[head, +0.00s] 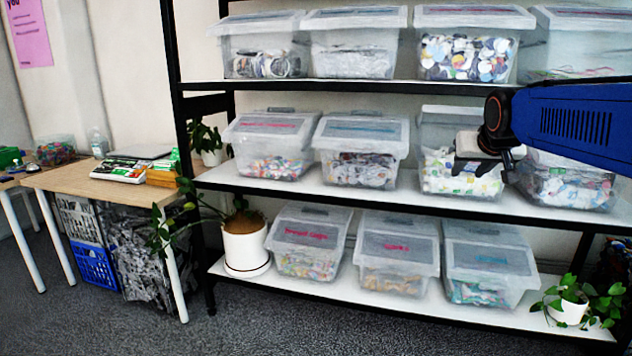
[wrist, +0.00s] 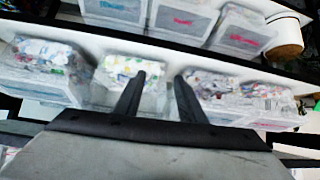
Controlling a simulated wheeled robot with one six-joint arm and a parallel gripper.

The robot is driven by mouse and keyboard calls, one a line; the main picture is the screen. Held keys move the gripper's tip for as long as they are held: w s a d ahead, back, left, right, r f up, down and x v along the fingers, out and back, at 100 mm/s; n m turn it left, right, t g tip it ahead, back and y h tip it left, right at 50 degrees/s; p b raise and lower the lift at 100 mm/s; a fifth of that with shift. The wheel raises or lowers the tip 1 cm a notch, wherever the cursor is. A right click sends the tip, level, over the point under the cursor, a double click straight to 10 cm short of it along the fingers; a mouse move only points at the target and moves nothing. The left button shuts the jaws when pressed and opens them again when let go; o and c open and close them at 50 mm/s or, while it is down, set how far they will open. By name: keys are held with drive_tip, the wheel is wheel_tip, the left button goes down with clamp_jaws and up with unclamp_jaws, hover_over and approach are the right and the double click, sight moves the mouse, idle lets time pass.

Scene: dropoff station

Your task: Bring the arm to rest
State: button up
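My gripper (wrist: 160,85) shows in the wrist view with its two dark fingers apart and nothing between them, so it is open and empty. In the head view my blue arm (head: 570,125) comes in from the right edge. My gripper (head: 478,165) is at its left end, in front of the bins on the right of the middle shelf. It partly covers a clear bin of mixed pieces (head: 450,185). I cannot tell from these frames whether the gripper touches that bin. The wrist view is turned upside down.
A black-framed shelf rack (head: 290,190) holds several clear lidded bins on three levels. A potted plant (head: 245,245) stands on the bottom shelf at left, a smaller one (head: 568,308) at right. A wooden table (head: 90,182) is at the left. Carpet in front is clear.

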drive_tip(key=s+a+f+g, duration=0.1)
drive_tip(key=s+a+f, duration=0.2)
drive_tip(key=s+f, duration=0.5)
drive_tip(key=s+a+f+n+g+y, duration=0.1)
drive_tip(key=s+a+f+g, duration=0.1)
drive_tip(key=s+f, duration=0.6)
drive_tip(key=s+a+f+n+g+y, duration=0.1)
drive_tip(key=s+a+f, duration=0.3)
drive_tip(key=s+f, duration=0.5)
drive_tip(key=s+g, duration=0.1)
drive_tip(key=s, duration=0.7)
drive_tip(key=shift+s+r, duration=0.1)
